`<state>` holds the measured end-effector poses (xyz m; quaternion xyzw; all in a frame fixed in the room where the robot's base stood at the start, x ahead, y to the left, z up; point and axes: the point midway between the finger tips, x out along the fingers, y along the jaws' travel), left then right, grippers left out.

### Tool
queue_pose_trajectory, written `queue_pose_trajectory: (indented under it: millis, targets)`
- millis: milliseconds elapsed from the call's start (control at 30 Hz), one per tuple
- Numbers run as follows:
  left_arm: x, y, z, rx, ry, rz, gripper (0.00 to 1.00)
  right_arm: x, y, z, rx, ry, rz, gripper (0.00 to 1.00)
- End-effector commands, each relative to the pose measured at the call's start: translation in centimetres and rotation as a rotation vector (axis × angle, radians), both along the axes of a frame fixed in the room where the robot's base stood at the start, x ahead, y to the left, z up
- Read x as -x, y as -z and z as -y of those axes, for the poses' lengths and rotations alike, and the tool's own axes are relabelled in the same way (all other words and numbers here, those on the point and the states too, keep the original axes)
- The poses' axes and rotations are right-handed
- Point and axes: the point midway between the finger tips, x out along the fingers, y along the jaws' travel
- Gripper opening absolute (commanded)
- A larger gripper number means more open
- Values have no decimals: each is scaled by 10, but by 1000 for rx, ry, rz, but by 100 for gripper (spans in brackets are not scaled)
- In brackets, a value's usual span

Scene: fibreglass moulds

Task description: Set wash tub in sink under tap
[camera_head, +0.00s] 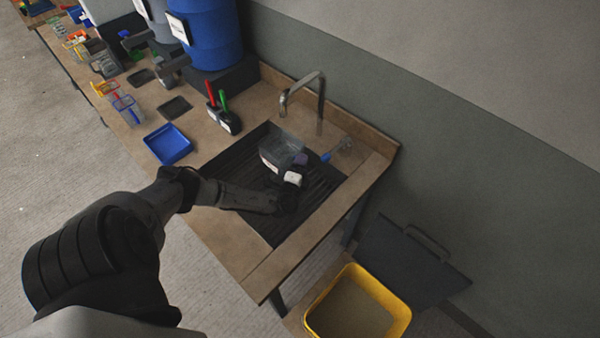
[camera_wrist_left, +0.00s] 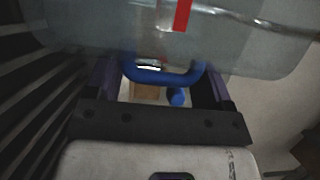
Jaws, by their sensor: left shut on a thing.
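The wash tub (camera_head: 280,149) is a clear grey box over the dark ribbed sink (camera_head: 322,186), near the back and just in front of the tap (camera_head: 320,100). I cannot tell whether its base touches the sink floor. My left gripper (camera_head: 299,164) is at the tub's near right side. In the left wrist view, the tub (camera_wrist_left: 90,27) fills the top, with a red mark on its wall. Its blue handle (camera_wrist_left: 163,78) lies between the fingers of my left gripper (camera_wrist_left: 163,88), which is shut on it. My right gripper is not in view.
A yellow bin (camera_head: 358,305) stands below right.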

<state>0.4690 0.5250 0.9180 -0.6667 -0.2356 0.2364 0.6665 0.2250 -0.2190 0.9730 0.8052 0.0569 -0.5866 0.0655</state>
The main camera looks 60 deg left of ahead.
Motion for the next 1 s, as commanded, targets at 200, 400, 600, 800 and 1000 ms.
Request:
queue_pose_trajectory:
  millis: [200,400,600,800,1000]
  targets:
    - [-1,6,-10,0,0,2,40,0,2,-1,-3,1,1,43]
    - [-1,32,-10,-1,-2,-1,40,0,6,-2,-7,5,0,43]
    - [0,45,-10,-1,-1,1,40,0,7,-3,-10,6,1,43]
    - [0,45,-10,-1,-1,1,40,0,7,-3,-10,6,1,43]
    - [0,47,-9,1,-1,1,77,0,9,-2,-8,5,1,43]
